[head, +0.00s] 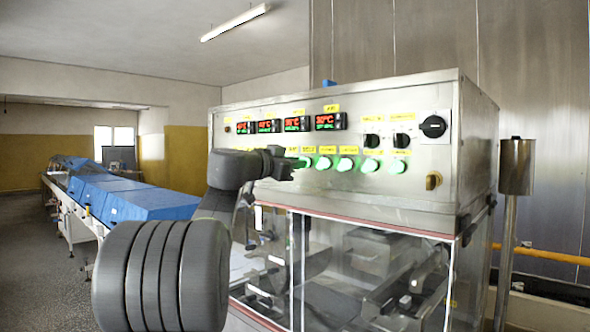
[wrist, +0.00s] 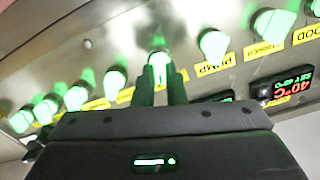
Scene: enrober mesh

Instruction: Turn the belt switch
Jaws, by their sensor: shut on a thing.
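A row of green-lit switches runs along the front of a steel control panel (head: 395,185). My gripper (head: 290,162) is at the left part of this row in the head view and hides the switch it holds. In the wrist view, my gripper (wrist: 163,82) has its two fingers closed around one green-lit switch (wrist: 158,58). The yellow label beside that switch is mostly covered by the fingers, so I cannot read it. A neighbouring switch (wrist: 213,43) to its right, labelled PUMP, stands clear of the fingers.
Red and green temperature displays (head: 328,121) sit above the switches. Black knobs (head: 372,140) and a larger rotary switch (head: 433,127) are at the panel's right. Clear guard panels (head: 360,255) enclose the machine below. A conveyor with blue covers (head: 150,205) runs off to the left.

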